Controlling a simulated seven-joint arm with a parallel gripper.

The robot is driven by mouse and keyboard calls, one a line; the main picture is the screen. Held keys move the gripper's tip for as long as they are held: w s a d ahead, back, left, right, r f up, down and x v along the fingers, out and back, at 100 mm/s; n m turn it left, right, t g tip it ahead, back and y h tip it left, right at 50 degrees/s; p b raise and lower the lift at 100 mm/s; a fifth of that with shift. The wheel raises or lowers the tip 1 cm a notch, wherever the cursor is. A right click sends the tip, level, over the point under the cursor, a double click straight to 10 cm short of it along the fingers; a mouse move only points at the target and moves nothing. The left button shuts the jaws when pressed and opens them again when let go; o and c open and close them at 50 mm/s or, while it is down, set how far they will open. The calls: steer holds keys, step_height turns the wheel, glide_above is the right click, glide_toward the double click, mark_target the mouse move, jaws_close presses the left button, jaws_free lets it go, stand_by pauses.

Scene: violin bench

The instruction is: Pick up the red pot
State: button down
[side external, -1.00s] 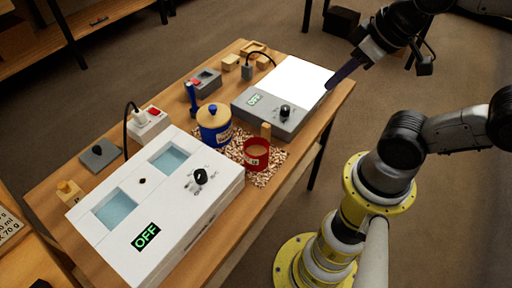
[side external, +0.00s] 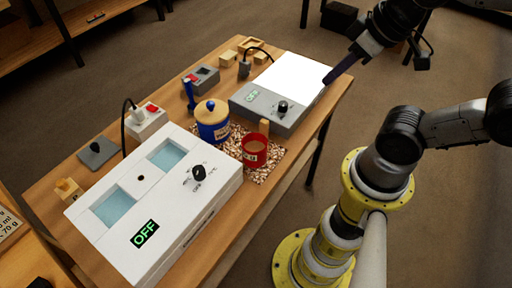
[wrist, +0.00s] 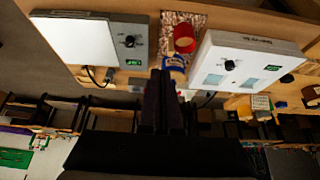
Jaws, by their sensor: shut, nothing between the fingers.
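The red pot (side external: 256,152) stands upright on a speckled mat (side external: 263,172) near the table's front edge, with brown contents showing inside. It also shows in the wrist view (wrist: 184,40), at the top right of centre. My gripper (side external: 328,80) is at the right end of the table, by the white-topped box, well apart from the pot. Its dark fingers are together and empty in the wrist view (wrist: 162,75).
A blue pot (side external: 212,122) with a wooden lid stands just left of the red pot. A white-topped grey box (side external: 268,118) is behind it, and a large white box (side external: 165,205) with two blue windows is in front.

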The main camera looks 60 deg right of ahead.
jaws_free()
stand_by(0.3)
